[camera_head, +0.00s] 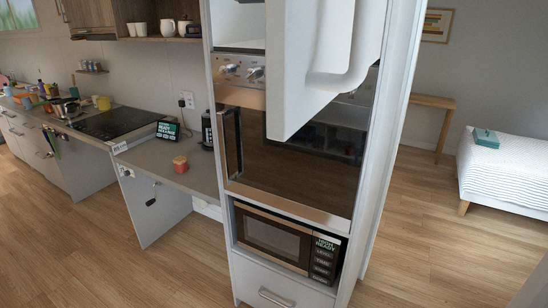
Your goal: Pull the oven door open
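The oven (290,150) is built into a tall pale cabinet in the middle of the head view. Its door has dark, reflective glass and a metal strip along the bottom, and it looks closed. A dark upright handle (233,145) stands at the left side of the door. Control knobs (242,70) sit on the metal panel above the door. The upper right part of the oven is hidden from view.
A microwave (272,238) and a drawer (275,298) are below the oven. Wooden floor in front is clear. A white bench (505,175) stands at right.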

